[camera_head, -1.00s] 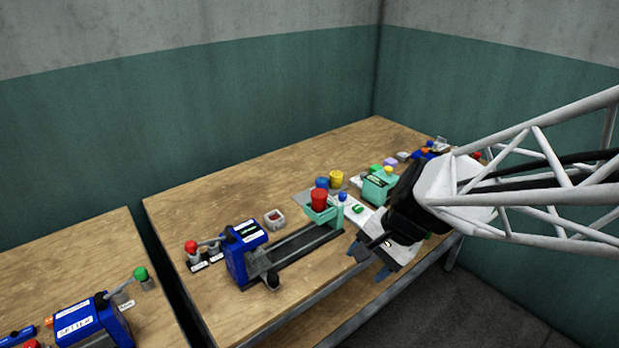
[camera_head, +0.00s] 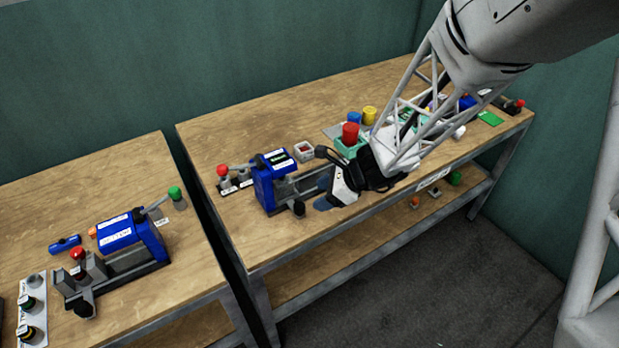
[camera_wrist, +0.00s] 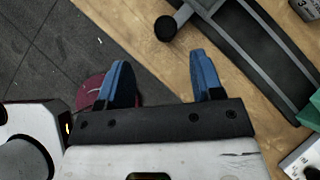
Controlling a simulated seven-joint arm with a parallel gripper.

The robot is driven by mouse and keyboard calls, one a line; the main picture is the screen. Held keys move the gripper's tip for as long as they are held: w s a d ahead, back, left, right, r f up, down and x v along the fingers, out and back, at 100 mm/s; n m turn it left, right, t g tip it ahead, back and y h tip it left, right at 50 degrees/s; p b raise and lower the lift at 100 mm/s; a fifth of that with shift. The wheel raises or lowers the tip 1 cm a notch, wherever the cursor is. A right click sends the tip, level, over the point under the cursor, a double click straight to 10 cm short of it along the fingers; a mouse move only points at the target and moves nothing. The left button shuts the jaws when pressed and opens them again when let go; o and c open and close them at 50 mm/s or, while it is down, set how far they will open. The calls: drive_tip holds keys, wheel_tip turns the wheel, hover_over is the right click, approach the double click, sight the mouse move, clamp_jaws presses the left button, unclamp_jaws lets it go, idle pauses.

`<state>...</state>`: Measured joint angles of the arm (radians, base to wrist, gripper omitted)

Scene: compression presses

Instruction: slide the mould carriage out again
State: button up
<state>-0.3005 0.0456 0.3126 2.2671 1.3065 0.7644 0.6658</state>
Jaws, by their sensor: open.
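The blue press (camera_head: 268,188) stands at the left of the right bench, with its dark rail (camera_head: 312,181) running right. It also shows in the wrist view (camera_wrist: 262,45). A black ball knob (camera_head: 299,209) on a grey stem stands out at the press end of the rail; the mould carriage it seems to belong to is largely hidden by the press. My gripper (camera_head: 322,193) is open and empty, low by the rail, right of the knob. In the wrist view, the knob (camera_wrist: 165,28) lies ahead of my gripper (camera_wrist: 160,62), between the lines of its blue fingers and not between the fingers themselves.
A teal holder (camera_head: 346,151) with a red cup (camera_head: 350,133) stands at the rail's right end, close to my arm. A white bin (camera_head: 304,151) is behind the rail. The bench's front edge runs close below. A second blue press (camera_head: 130,235) is on the left bench.

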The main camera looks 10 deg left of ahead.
sight(300, 205)
drive_tip(key=shift+w+a+f+m, duration=0.2)
drive_tip(key=shift+a+f+m, duration=0.15)
drive_tip(key=shift+f, duration=0.15)
drive_tip(key=shift+w+a+f+m, duration=0.15)
drive_tip(key=shift+a+f+m, duration=0.15)
drive_tip(key=shift+f, duration=0.15)
drive_tip(key=shift+x, duration=3.9)
clamp_jaws()
drive_tip(key=w+d, duration=0.8)
drive_tip(key=shift+w+d, duration=0.2)
drive_tip(key=shift+w, duration=0.1)
drive_tip(key=shift+r, duration=0.1)
